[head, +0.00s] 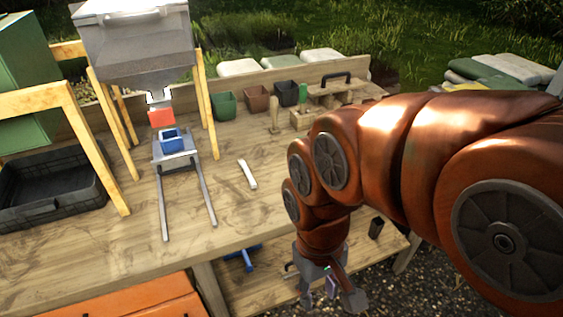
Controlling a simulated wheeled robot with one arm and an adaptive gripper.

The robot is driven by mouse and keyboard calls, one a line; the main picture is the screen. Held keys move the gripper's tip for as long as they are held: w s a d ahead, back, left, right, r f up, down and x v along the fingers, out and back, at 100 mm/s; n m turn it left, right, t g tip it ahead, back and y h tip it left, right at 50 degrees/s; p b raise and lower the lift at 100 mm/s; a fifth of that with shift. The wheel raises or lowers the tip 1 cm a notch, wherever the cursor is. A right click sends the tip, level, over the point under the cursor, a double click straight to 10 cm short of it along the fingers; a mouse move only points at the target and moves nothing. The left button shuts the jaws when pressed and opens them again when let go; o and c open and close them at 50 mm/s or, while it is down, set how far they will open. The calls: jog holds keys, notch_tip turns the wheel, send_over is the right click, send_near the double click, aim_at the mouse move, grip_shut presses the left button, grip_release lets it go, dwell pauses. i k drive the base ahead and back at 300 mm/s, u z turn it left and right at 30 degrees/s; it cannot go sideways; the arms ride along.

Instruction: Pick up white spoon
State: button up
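A short, narrow white piece (247,174) lies flat on the wooden tabletop, right of the metal rails. It may be the white spoon, but it is too small for me to make out a bowl. My gripper (331,300) hangs low in front of the table's edge, to the right of and below the white piece in the picture. Its fingers look spread apart. A small purple patch shows between them, and I cannot tell what it is. My gripper is well apart from the white piece.
A hopper (136,40) on wooden legs stands over a blue container (172,142) and metal rails. A black crate (50,207) is at left. Several small pots (257,101) line the back. A lower shelf (262,283) holds a blue item. Tabletop around the white piece is clear.

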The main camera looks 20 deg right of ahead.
aim_at(252, 185)
jog(key=z, duration=3)
jog(key=k, duration=1.8)
jog(key=u, duration=2.3)
jog(key=i, duration=0.5)
jog(key=z, duration=0.05)
